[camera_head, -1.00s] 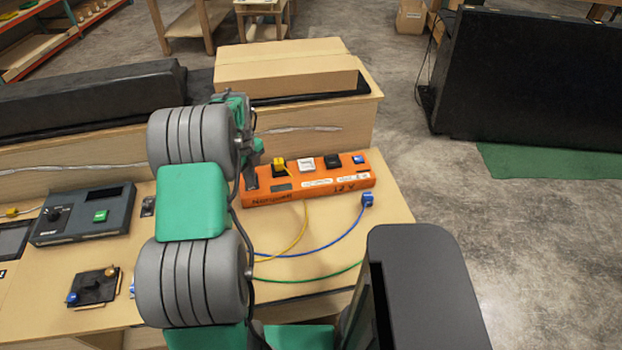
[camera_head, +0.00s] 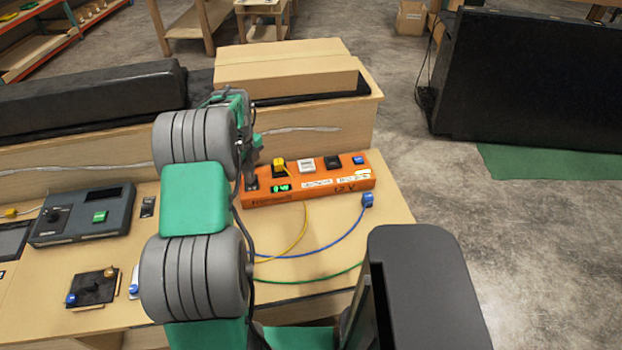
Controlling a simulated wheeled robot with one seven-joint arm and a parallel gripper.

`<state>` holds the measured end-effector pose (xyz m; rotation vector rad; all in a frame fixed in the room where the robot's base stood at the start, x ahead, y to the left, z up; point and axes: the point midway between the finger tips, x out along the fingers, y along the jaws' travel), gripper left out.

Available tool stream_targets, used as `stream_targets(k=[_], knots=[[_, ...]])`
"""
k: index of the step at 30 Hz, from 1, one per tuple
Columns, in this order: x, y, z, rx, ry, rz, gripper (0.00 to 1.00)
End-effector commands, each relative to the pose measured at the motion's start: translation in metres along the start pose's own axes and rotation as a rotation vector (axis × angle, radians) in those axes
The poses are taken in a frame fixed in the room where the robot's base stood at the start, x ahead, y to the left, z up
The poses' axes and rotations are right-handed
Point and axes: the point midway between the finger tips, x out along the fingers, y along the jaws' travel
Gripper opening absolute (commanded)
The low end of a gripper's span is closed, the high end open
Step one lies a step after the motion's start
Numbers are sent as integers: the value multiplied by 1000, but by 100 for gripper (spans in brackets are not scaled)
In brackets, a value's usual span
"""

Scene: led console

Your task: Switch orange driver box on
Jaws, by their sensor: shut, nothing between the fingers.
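The orange driver box (camera_head: 320,187) lies on the wooden bench at the middle of the head view. Its small display (camera_head: 281,188) is lit with green characters. A dark switch (camera_head: 251,185) shows at the left end of its top. My gripper (camera_head: 254,166) is shut and empty just above that left end, partly hidden by my arm. A yellow plug (camera_head: 279,165) sits in the box top, and a blue plug (camera_head: 359,159) sits at its right end. I cannot make out the switch's exact position.
A dark console (camera_head: 84,216) with a green button stands at left. A cardboard box (camera_head: 285,70) stands on the raised shelf behind.

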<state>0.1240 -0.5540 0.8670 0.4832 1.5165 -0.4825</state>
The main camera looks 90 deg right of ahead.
Motion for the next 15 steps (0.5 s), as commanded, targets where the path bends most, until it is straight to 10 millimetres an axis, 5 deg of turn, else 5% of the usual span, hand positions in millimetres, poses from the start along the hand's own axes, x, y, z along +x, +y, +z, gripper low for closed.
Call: stream_targets(k=[8,15], knots=[[-3,0,0,0,0,0,0],[-25,2,-2,0,0,0,0]])
